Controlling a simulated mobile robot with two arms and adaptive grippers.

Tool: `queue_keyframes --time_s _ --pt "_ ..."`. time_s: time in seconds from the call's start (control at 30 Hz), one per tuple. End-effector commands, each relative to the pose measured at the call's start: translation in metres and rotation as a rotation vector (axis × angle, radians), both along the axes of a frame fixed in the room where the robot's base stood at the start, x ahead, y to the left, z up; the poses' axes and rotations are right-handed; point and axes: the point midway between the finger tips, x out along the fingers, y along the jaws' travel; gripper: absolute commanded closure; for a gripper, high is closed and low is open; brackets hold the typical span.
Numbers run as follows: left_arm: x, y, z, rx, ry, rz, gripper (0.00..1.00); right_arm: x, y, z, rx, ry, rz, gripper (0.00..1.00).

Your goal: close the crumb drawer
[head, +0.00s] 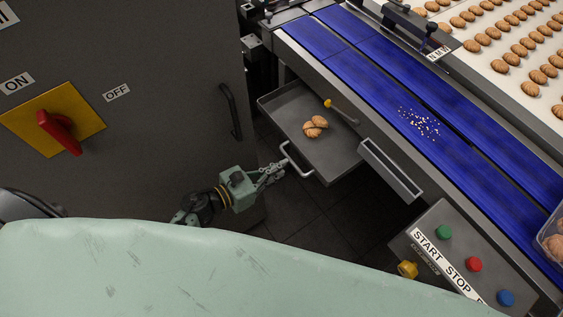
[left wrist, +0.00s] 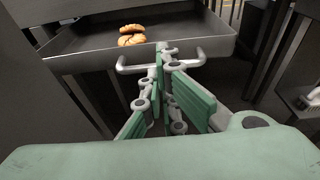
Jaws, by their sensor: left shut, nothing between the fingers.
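The crumb drawer (head: 283,110) is a grey tray pulled out from under the blue conveyor. Several biscuits (head: 315,127) lie in it, and a tool with a yellow handle (head: 340,112) lies near its back edge. A pale bar handle (head: 290,160) is on its front. My left gripper (head: 282,170) is shut and empty, with its fingertips close to the handle. In the left wrist view the fingertips (left wrist: 163,55) overlap the middle of the handle (left wrist: 130,66), with the drawer front (left wrist: 85,58) behind; whether they touch is unclear. My right gripper is not in view.
The blue conveyor belt (head: 380,85) with scattered crumbs runs above the drawer. A control panel (head: 465,262) with coloured buttons stands at the lower right. A dark cabinet (head: 150,150) with a red switch (head: 60,133) is at left. Floor shows below the drawer.

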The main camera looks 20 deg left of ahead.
Motion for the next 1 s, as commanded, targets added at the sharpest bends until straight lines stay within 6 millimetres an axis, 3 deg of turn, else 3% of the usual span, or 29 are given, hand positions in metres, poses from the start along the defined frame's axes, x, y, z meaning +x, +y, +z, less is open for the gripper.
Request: queue_keyframes --time_s 0.2,0.73,1.0 --pt "0.014 -0.010 -0.003 -0.001 0.000 0.001 1.00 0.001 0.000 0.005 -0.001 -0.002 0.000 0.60" --pt "0.020 -0.015 -0.005 -0.001 -0.001 0.000 1.00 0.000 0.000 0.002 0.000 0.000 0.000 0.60" --pt "0.055 -0.042 -0.006 0.000 -0.003 -0.001 1.00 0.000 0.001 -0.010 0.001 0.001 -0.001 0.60"
